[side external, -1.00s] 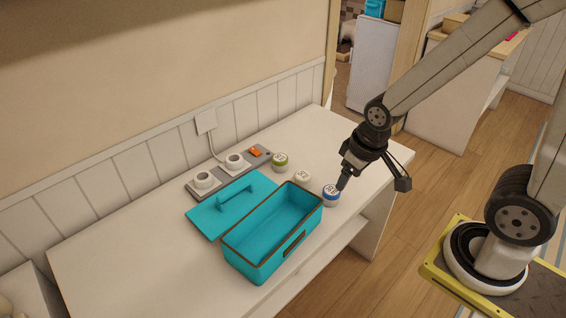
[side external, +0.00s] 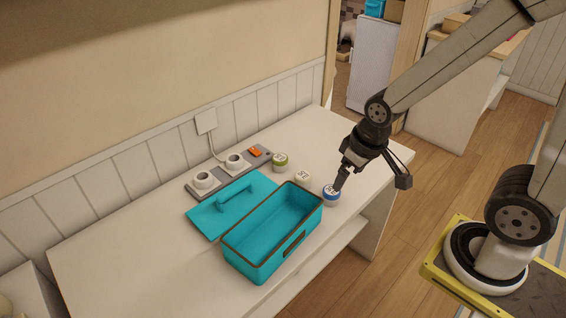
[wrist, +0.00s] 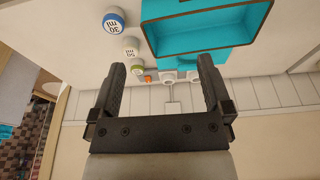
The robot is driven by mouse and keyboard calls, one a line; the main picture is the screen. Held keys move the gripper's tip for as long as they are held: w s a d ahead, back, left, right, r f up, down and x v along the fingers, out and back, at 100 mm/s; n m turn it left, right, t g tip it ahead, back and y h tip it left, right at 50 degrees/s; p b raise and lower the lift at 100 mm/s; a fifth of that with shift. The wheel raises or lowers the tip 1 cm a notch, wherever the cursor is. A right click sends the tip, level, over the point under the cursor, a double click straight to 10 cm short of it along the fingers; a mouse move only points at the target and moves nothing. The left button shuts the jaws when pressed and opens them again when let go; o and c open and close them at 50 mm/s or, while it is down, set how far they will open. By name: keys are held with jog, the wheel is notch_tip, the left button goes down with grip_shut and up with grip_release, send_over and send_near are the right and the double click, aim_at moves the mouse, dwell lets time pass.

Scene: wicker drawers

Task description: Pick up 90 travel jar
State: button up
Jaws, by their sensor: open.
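Three small round jars stand on the white desk. The blue-banded jar (side external: 331,199) is nearest my gripper (side external: 340,185); in the wrist view this jar (wrist: 114,20) reads "30 ml". The white jar (side external: 302,177) reads "50 ml" in the wrist view (wrist: 131,47). The green-banded jar (side external: 280,162) stands farther back, by the power strip; it also shows in the wrist view (wrist: 137,71), its number too small to read. No label reading 90 is legible. My gripper is open and empty, its tips close above the blue-banded jar in the side view.
An open teal box (side external: 262,262) stands left of the jars, its teal lid (side external: 212,218) lying behind it. A grey power strip (side external: 216,178) with white plugs and an orange switch (side external: 255,152) runs along the wall. The desk's right end (side external: 365,160) is clear.

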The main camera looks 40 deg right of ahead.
jog(key=shift+w+v, duration=0.45)
jog(key=shift+v, duration=1.6)
jog(key=w+d+m+y, duration=0.3)
jog(key=w+m, duration=0.5)
jog(key=w, duration=0.1)
jog(key=w+d+m+y, duration=0.4)
jog(key=w+m, duration=0.5)
jog(key=w, duration=0.1)
jog(key=w+d+m+t+y, duration=0.3)
jog(key=w+d+m+t, duration=0.3)
jog(key=w+d+m, duration=0.5)
jog(key=n, duration=0.2)
send_near(279, 160)
jog(key=shift+w+d+f, duration=0.1)
jog(key=shift+w+f, duration=0.25)
jog(key=shift+f, duration=0.2)
jog(key=shift+w+d+f, duration=0.1)
jog(key=shift+w+f, duration=0.25)
jog(key=shift+f, duration=0.9)
jog(key=shift+w, duration=0.1)
jog(key=shift+x, duration=1.25)
